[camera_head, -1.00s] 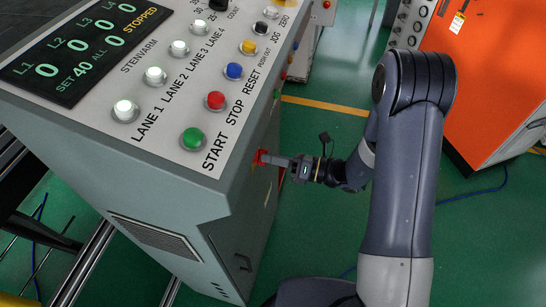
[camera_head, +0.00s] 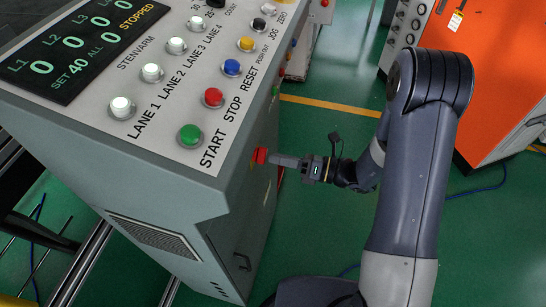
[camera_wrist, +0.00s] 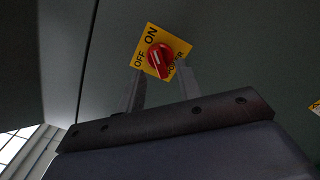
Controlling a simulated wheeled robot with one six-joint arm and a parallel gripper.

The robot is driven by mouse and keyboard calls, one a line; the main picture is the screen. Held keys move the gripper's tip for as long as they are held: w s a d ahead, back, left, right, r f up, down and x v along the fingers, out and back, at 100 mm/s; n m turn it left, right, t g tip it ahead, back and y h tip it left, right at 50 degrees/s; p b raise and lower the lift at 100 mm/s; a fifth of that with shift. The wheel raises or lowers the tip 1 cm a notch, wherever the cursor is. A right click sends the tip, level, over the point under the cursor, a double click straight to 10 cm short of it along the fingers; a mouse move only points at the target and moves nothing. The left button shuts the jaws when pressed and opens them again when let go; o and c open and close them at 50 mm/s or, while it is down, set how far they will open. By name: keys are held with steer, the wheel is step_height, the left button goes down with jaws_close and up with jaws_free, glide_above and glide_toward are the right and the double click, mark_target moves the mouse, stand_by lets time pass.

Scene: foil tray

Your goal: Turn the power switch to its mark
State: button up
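The red power switch (camera_wrist: 160,59) sits on a yellow plate (camera_wrist: 177,44) marked ON, OFF and POWER, on the cabinet's side. A short white line on the knob runs roughly up and down in the wrist view, its upper end towards ON. In the head view, the red switch (camera_head: 259,156) shows edge-on. My gripper (camera_head: 273,158) is just right of it, with a small gap between. In the wrist view, the two fingers of my gripper (camera_wrist: 161,72) are apart, one to each side below the knob, with nothing held between them.
The grey cabinet (camera_head: 120,185) carries a sloped panel with a display (camera_head: 75,45) and several coloured buttons, just above the switch. An orange machine (camera_head: 490,70) stands at the right.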

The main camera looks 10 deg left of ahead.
mark_target(262, 156)
steer(key=d+b, duration=0.1)
steer(key=d, duration=0.7)
steer(key=shift+s, duration=0.35)
steer(key=a+p, duration=0.1)
steer(key=a, duration=0.9)
steer(key=shift+w+a+p, duration=0.3)
steer(key=shift+w+a, duration=0.05)
steer(key=shift+w, duration=0.1)
